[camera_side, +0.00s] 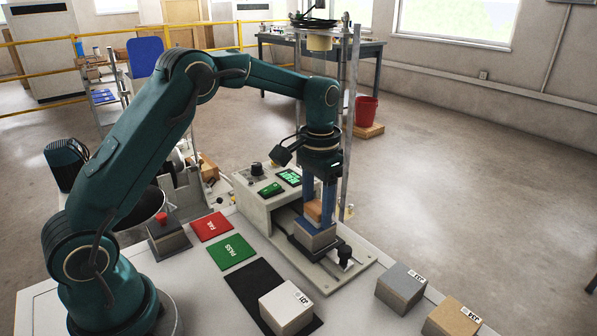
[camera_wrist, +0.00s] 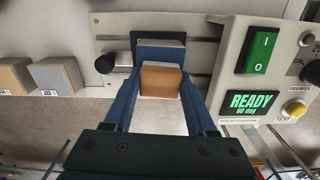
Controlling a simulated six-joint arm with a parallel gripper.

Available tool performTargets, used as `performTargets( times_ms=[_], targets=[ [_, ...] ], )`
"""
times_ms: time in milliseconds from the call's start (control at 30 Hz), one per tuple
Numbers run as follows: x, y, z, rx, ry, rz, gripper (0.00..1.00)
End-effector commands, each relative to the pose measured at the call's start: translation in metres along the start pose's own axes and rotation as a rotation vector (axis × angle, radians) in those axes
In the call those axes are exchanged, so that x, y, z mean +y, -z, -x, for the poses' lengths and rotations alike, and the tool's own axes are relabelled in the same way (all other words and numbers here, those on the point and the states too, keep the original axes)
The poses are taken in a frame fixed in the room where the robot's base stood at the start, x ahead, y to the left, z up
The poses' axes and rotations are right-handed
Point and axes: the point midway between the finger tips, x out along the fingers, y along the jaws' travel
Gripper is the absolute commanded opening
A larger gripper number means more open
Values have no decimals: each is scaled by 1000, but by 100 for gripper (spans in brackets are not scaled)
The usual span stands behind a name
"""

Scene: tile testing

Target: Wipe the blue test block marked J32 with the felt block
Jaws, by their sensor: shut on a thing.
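My gripper (camera_side: 318,208) points down, its blue fingers shut on a brown felt block (camera_side: 314,210). In the wrist view the felt block (camera_wrist: 160,81) sits between the fingertips (camera_wrist: 163,78). Directly below it in the side view, a test block (camera_side: 315,236) with pale sides sits in the dark clamp of the grey test machine. The felt block appears to be on or just above its top; I cannot tell if they touch.
The test machine (camera_side: 262,205) has a screen reading READY (camera_wrist: 252,103). A block marked J31 (camera_side: 285,312) stands on a black mat. Grey J33 (camera_side: 398,290) and tan J34 (camera_side: 448,322) blocks stand at the right. Red FAIL (camera_side: 211,227) and green PASS (camera_side: 230,252) pads lie left.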

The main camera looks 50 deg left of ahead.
Motion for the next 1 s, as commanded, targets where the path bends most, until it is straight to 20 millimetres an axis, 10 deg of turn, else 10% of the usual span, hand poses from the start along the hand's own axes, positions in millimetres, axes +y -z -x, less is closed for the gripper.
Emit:
performTargets(
  times_ms=[1000],
  targets=[
    [1,-12,-1,-1,0,-1,5]
  ],
)
